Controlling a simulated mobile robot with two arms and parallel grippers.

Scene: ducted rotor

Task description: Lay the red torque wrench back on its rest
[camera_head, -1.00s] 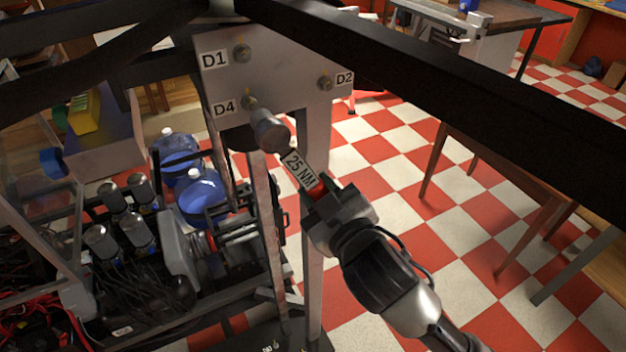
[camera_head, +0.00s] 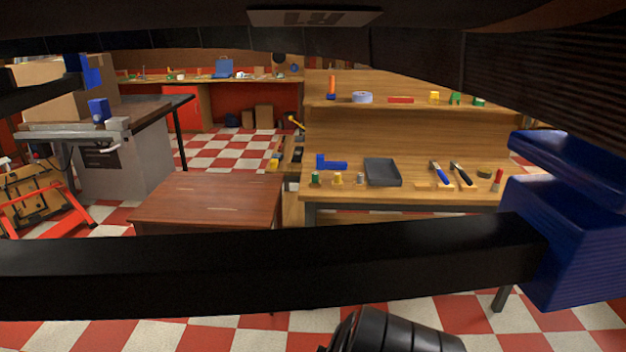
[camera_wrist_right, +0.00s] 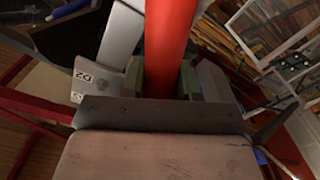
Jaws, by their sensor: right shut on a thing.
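In the right wrist view my right gripper (camera_wrist_right: 162,80) is shut on the red handle of the torque wrench (camera_wrist_right: 172,35). The handle runs up out of the top of that view, so its head is hidden. In the head view neither the wrench nor the right gripper shows. On the wooden workbench (camera_head: 340,190) two tools, one blue-handled (camera_head: 439,173) and one dark-handled (camera_head: 461,173), lie side by side on small light wooden supports (camera_head: 432,187). I cannot tell which support is the red wrench's rest. My left gripper is not in view.
A dark frame beam (camera_head: 250,268) and a blue block (camera_head: 570,235) cross the near foreground. A brown table (camera_head: 210,198) stands left of the workbench. A dark tray (camera_head: 382,172) lies on the workbench. The plate labelled D2 (camera_wrist_right: 88,80) is close to my right gripper.

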